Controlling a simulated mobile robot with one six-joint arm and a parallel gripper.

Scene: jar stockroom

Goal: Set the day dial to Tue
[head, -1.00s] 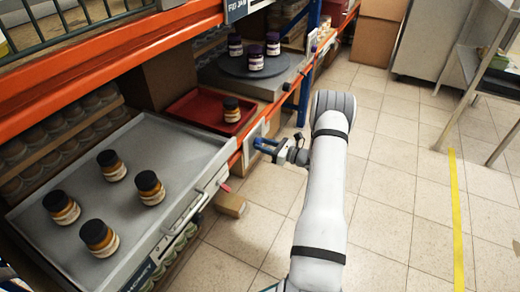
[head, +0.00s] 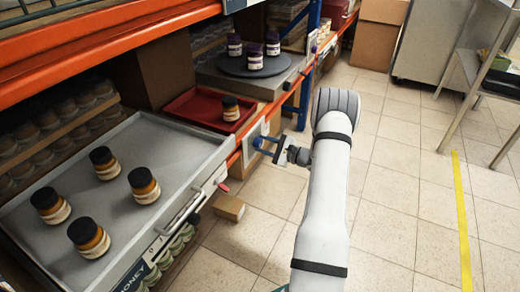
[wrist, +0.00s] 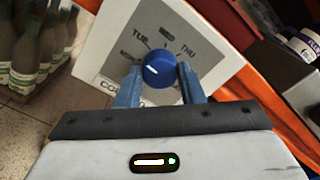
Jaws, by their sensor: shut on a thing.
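The day dial is a round blue knob (wrist: 158,71) on a white panel (wrist: 108,40) in the wrist view. Its white pointer mark points to the upper left, nearer the partly hidden label on the left than TUE. TUE, WED and THU are printed around the knob. My gripper (wrist: 160,84) has one blue finger on each side of the knob and is shut on it. In the head view my gripper (head: 266,146) is at the white panel (head: 249,147) on the shelf front, and the knob cannot be made out there.
A grey drawer tray (head: 184,150) with several amber jars stands left of the panel. A red tray (head: 190,104) with one jar and a grey turntable (head: 229,66) with purple-lidded jars lie behind. A cardboard box (head: 229,207) is below.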

